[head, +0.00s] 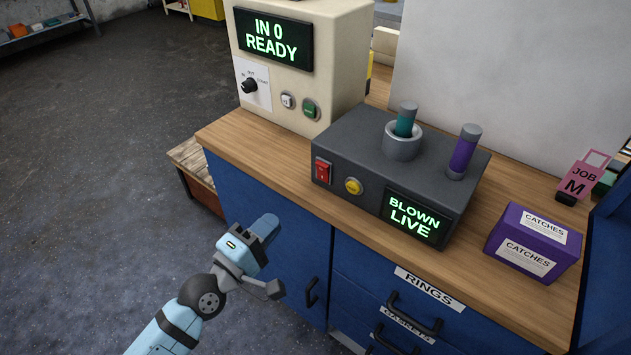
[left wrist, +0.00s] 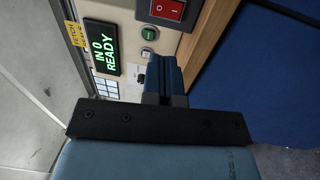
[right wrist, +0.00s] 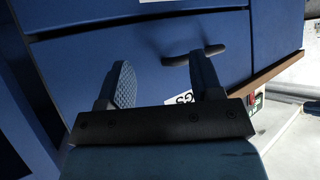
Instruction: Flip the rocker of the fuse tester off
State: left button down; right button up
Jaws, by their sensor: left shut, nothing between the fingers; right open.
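The fuse tester (head: 345,140) is a dark grey box on the wooden worktop. Its screen (head: 415,218) reads "BLOWN LIVE". Its red rocker (head: 322,171) is at the left end of its front; it also shows at the top edge of the left wrist view (left wrist: 168,9), marked I and O. I cannot tell which side is pressed. A teal fuse (head: 405,120) stands in the tester's round socket, a purple one (head: 464,152) beside it. My left gripper (head: 267,226) is shut and empty, below and left of the rocker, apart from it. My right gripper (right wrist: 163,80) is open, facing blue drawers.
A cream machine (head: 338,62) reading "IN 0 READY" stands behind the tester on the left. A yellow button (head: 354,186) sits near the rocker. A purple "CATCHES" box (head: 530,243) and a pink "JOB M" tag (head: 582,180) are at right. Drawer handles (head: 312,292) stick out below the worktop.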

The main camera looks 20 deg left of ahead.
jog(key=shift+s+a+f, duration=0.1)
jog(key=shift+s+a, duration=0.05)
jog(key=shift+s, duration=0.05)
pick_arm(q)
jog(key=p, duration=0.1)
send_near(321, 169)
jog(key=x, duration=0.6)
jog(key=shift+w+d, duration=0.2)
jog(key=shift+w, duration=0.15)
jog(key=shift+w+d+r, duration=0.1)
jog(key=shift+w, duration=0.25)
pick_arm(e)
jog(key=shift+w+d, duration=0.15)
jog(key=shift+d, duration=0.05)
jog(key=shift+a+r, duration=0.15)
jog(key=shift+r, duration=0.15)
